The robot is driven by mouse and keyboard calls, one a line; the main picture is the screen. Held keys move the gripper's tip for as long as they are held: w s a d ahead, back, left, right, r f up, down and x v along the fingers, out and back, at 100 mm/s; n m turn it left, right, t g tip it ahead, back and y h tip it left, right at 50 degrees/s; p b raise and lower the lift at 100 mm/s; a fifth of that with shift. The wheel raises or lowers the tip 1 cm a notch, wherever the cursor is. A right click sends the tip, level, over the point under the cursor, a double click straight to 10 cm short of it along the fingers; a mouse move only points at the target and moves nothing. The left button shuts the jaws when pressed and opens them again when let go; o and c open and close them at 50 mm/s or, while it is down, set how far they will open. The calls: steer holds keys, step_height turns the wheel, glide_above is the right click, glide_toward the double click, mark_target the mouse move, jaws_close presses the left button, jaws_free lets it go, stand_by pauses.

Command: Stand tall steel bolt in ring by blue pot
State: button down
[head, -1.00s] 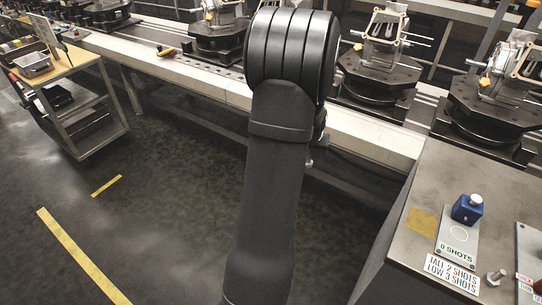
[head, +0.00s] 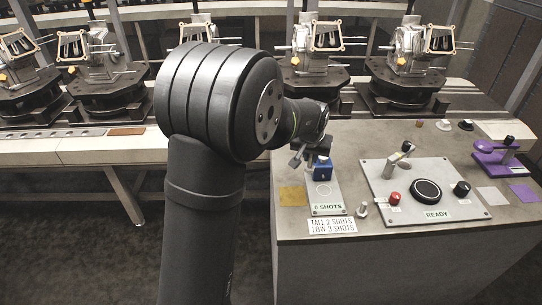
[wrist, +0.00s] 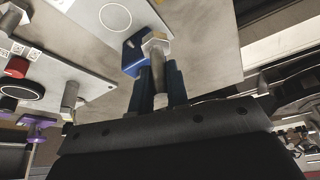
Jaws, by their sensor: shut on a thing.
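A steel bolt with a hex head (wrist: 156,46) is gripped between the dark fingers of my gripper (wrist: 160,88), which are shut on it. In the head view my gripper (head: 308,150) is at the bench's back left, by the blue pot; my arm hides part of it. The blue pot (head: 322,170) stands at the back of a pale plate; it also shows in the wrist view (wrist: 131,57), partly behind the bolt. The ring (head: 323,190) is a thin circle on that plate, in front of the pot, and looks empty. In the wrist view the ring (wrist: 115,18) lies above the bolt head.
The plate's sign reads "0 SHOTS"; a card (head: 332,226) below says tall 2, low 3. A smaller steel bolt (head: 362,210) stands right of the plate. A panel (head: 385,172) with knobs and a black disc is further right. A yellow square (head: 292,196) lies left.

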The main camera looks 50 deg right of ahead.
steer(key=r+m, duration=0.1)
glide_above(324, 190)
steer(key=shift+a, duration=0.1)
steer(key=shift+f, duration=3.4)
steer(key=shift+f, duration=0.6)
steer(key=c, duration=1.3)
jaws_free()
